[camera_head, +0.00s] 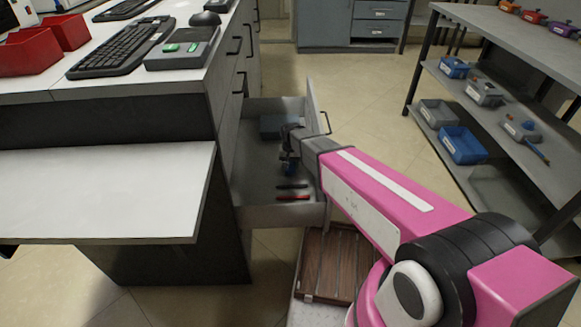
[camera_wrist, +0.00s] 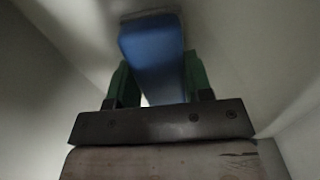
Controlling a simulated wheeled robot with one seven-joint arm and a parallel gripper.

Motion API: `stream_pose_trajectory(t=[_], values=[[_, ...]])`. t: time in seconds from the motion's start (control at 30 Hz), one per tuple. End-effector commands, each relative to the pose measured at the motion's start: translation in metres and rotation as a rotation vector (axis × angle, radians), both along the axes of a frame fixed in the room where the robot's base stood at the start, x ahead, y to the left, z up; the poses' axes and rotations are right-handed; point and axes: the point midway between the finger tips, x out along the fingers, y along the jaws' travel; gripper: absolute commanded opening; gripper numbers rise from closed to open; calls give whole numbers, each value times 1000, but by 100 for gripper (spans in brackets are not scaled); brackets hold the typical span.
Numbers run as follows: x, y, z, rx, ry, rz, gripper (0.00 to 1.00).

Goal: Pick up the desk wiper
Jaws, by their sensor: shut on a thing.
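A blue block-shaped thing, which looks like the desk wiper (camera_wrist: 152,45), sits between the green fingers of my gripper (camera_wrist: 158,85) in the wrist view. The fingers touch it on both sides, and my gripper is shut on it. In the head view my gripper (camera_head: 289,165) reaches down inside the open drawer (camera_head: 262,218). My own arm and wrist hide part of the drawer. The held thing is small and dark there, and I cannot tell whether it touches the drawer floor.
A dark blue box (camera_head: 271,126) lies at the drawer's back. A black pen-like item (camera_head: 291,186) and a red one (camera_head: 293,197) lie near its front. The desk (camera_head: 110,190) stands at left. A shelf rack (camera_head: 500,130) with several bins stands at right.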

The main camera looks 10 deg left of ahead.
Motion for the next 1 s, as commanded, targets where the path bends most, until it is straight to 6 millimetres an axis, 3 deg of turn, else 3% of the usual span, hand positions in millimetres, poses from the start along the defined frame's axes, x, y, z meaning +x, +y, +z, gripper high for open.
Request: stream_pose_trajectory(t=[0.33,0.53,0.8,1.0], values=[[0,0,12,0,-1,0,22],[-1,-1,44,1,-2,0,22],[-58,31,79,1,-1,3,22],[-85,48,99,0,0,2,22]])
